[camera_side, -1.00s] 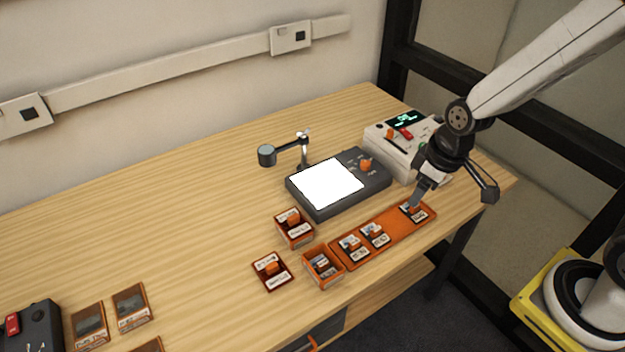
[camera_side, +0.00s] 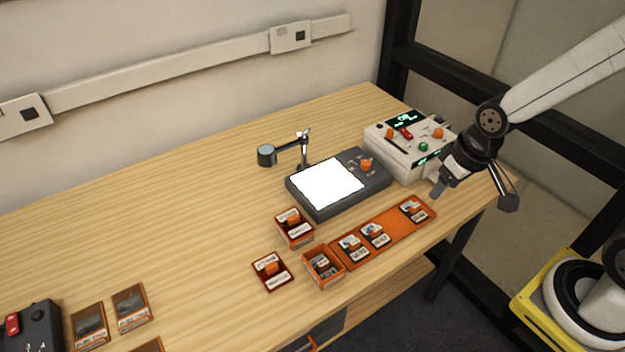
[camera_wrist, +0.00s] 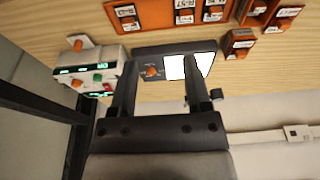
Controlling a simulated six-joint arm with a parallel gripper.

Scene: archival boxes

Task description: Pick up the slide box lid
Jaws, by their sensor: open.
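The slide box lid (camera_side: 273,271) is most likely the dark red, flat square piece with an orange knob and white labels, lying on the table left of the open orange slide box (camera_side: 323,264). The lid also shows at the upper right of the wrist view (camera_wrist: 286,17). A similar box with its lid on (camera_side: 295,229) stands behind them. My gripper (camera_side: 438,190) is open and empty, above the table's right end, well to the right of the lid. Its two fingers (camera_wrist: 160,68) are spread in the wrist view.
An orange tray (camera_side: 398,228) with several slide pieces lies beside the open box. Behind it are a lit dark light panel (camera_side: 318,210), a magnifier arm (camera_side: 283,149) and a white control unit (camera_side: 408,150). Flat brown pieces (camera_side: 131,306) lie at front left. The table's left middle is clear.

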